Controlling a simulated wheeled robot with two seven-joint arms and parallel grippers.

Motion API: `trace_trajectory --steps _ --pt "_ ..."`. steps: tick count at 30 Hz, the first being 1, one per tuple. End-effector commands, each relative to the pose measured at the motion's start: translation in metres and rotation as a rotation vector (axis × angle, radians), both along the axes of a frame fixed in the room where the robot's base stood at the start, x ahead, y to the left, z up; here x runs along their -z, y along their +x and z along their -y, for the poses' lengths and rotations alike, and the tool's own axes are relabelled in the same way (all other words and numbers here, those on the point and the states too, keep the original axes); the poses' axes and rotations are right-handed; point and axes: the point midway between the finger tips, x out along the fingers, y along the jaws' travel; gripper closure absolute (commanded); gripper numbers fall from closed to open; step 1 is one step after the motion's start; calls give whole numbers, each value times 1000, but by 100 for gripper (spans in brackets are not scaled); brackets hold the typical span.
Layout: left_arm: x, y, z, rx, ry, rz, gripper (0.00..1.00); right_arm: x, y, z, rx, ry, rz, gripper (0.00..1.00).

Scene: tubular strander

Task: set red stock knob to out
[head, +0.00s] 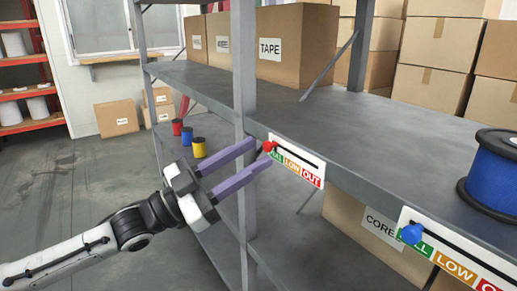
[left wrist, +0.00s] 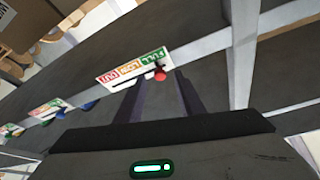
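The red stock knob (head: 269,146) sits at the FULL end of the slot on its white label plate (head: 299,160), which reads FULL, LOW, OUT along the front edge of the grey shelf. It also shows in the left wrist view (left wrist: 160,75), upside down, with the plate (left wrist: 133,66). My left gripper (head: 261,152) is open, its two purple fingers apart and pointing at the red knob. In the left wrist view the knob lies just beyond and between the fingertips (left wrist: 157,88); I cannot tell if they touch it. My right gripper is not in view.
A blue knob (head: 412,234) on a second label plate (head: 462,262) is at the right. A blue spool (head: 492,172) and TAPE boxes (head: 297,45) stand on the shelf. A shelf post (head: 244,80) rises close beside my left fingers. Small coloured spools (head: 198,147) are behind.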

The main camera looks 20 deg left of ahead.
Motion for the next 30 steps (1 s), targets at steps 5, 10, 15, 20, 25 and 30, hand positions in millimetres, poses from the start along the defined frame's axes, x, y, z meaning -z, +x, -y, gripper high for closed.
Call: trace_trajectory --steps 5,10,15,20,25,30 --pt "-8 12 12 -1 0 1 65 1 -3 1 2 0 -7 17" --pt "-8 16 16 -1 2 1 65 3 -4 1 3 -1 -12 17" --pt "-8 16 16 -1 2 -1 65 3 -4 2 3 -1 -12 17" --pt "-8 16 16 -1 2 -1 83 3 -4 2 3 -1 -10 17" --pt "-8 16 16 -1 2 -1 100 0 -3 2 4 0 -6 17" --pt "-8 15 18 0 0 -1 100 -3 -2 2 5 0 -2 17"
